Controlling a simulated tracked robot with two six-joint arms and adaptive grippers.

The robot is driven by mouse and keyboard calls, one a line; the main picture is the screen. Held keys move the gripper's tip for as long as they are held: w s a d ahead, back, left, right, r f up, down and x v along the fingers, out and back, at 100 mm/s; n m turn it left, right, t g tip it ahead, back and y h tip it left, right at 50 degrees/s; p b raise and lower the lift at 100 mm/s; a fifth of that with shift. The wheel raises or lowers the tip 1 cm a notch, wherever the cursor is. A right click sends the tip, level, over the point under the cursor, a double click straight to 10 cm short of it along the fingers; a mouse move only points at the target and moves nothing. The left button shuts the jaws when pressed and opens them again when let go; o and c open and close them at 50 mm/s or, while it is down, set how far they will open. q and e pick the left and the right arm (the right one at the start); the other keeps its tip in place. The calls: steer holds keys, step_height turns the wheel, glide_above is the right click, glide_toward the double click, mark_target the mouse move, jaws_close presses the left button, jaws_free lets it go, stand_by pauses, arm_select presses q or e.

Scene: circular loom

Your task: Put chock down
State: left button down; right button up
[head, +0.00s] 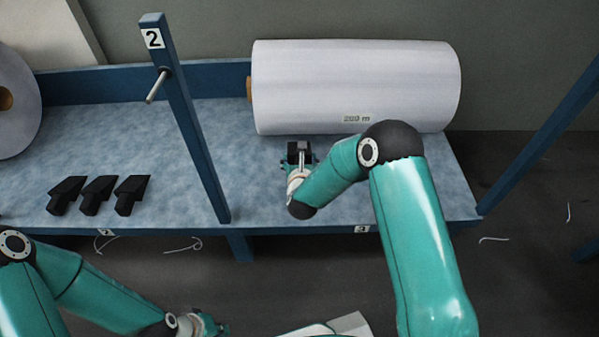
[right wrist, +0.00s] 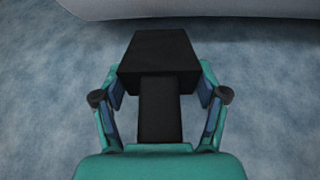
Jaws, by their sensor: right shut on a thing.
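My right gripper (head: 300,160) is shut on a black chock (right wrist: 160,75). In the right wrist view the fingers (right wrist: 160,100) press on both sides of the chock, and its wide end points toward the white roll. In the head view the chock (head: 299,150) is right in front of the large white roll (head: 360,85) on the blue-grey shelf (head: 400,165). I cannot tell whether the chock touches the shelf or the roll. My left gripper (head: 212,326) is low at the bottom of the head view, away from the shelf; its fingers are too unclear to judge.
Several black chocks (head: 95,195) stand in a row on the left part of the shelf. A blue post (head: 190,130) marked 2 with a metal peg divides the shelf. Another roll (head: 15,100) is at the far left. Bits of white string lie on the dark floor.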

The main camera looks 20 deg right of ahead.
step_height(320, 180, down, 5)
steer(key=shift+r+b, duration=0.1)
steer(key=shift+b, duration=1.05)
steer(key=shift+w+d+b, duration=0.1)
steer(key=shift+w+b, duration=0.15)
steer(key=shift+b, duration=0.05)
steer(key=o, duration=1.4)
steer(key=shift+o, duration=0.2)
